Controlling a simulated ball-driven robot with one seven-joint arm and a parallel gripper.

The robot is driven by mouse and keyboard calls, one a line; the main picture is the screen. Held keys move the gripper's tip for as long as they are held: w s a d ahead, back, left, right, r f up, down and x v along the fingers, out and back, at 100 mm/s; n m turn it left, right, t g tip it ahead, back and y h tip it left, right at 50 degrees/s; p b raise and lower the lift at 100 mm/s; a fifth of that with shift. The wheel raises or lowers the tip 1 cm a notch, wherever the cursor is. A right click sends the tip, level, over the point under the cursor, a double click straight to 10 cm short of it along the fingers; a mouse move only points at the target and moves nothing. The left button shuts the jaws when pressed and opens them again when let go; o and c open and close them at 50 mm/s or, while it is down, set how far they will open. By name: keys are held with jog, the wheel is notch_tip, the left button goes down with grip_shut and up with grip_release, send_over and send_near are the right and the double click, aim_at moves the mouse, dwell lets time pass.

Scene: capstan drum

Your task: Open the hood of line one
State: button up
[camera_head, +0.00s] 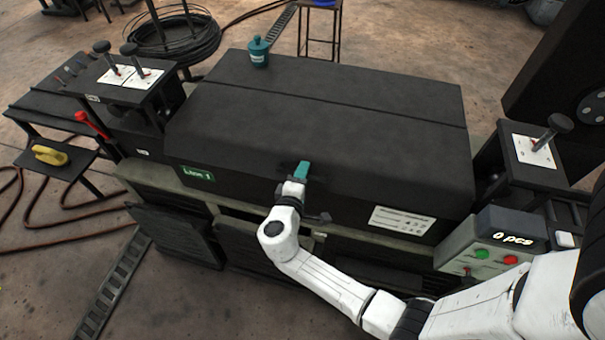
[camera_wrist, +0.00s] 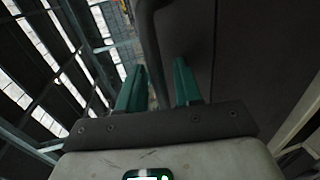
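The hood (camera_head: 370,135) of line one is a large black cover, shut flat over the machine, with a green "Line 1" label (camera_head: 197,174) on its front. My gripper (camera_head: 302,171) is at the hood's front edge, near the middle, with its teal fingers pointing at the hood. In the wrist view, the two teal fingers (camera_wrist: 160,68) stand apart. A dark bar (camera_wrist: 149,45), seemingly the hood's handle, runs between them. I see no clear grip on it. The head view mostly hides the handle behind my gripper.
A teal lidded pot (camera_head: 259,53) stands on the hood's back left. A control box (camera_head: 490,247) reading "0 pcs" is at the front right. Lever stands flank the hood at left (camera_head: 128,80) and right (camera_head: 533,155). A yellow object (camera_head: 50,155) lies on a small side table.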

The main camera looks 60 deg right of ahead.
grip_shut()
dwell(0.5)
